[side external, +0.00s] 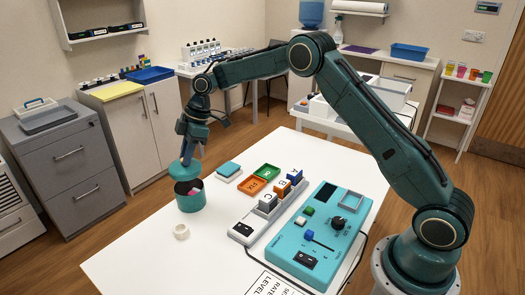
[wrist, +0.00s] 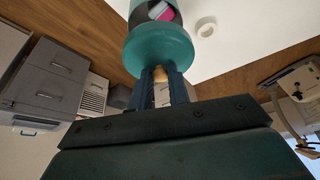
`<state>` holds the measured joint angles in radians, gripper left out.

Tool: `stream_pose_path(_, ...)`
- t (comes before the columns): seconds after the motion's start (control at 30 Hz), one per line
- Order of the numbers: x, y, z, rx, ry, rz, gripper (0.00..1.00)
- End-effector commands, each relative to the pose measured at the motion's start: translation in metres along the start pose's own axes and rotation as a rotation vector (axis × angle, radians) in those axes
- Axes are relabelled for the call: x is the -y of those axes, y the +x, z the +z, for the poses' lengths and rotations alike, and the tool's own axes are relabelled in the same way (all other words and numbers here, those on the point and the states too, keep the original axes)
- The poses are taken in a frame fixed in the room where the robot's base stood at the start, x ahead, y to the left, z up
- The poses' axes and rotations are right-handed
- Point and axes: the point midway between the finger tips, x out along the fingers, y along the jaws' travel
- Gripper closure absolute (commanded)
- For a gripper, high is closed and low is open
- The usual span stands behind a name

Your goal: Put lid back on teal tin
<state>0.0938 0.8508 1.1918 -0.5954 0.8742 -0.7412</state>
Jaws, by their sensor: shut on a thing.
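The teal tin (side external: 191,203) stands upright and open near the far left corner of the white table, with something pink inside. Its teal lid (side external: 183,169) is held tilted just above the tin's rim, a little to the left. I cannot tell whether lid and rim touch. In the wrist view the lid (wrist: 158,50) hides much of the tin (wrist: 140,4), and the pink content shows beyond it. My gripper (side external: 186,158) points down. In the wrist view its fingers (wrist: 162,76) are shut on the lid's wooden knob (wrist: 161,73).
A cream ring (side external: 181,231) lies in front of the tin. A teal block on a white base (side external: 229,170), orange and green trays (side external: 252,185), lettered blocks (side external: 281,188) and a teal control panel (side external: 318,235) are to the right. The table's front left is clear.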

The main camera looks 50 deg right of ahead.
Motion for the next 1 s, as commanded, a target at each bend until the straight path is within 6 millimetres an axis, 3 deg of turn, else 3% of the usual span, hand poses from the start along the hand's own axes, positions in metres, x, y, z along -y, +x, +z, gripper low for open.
stream_pose_path(0.47,0.0,0.009,0.004,0.001,0.0,-0.001,1.0)
stream_pose_path(1.0,0.001,0.043,0.018,0.0,0.0,-0.002,1.0)
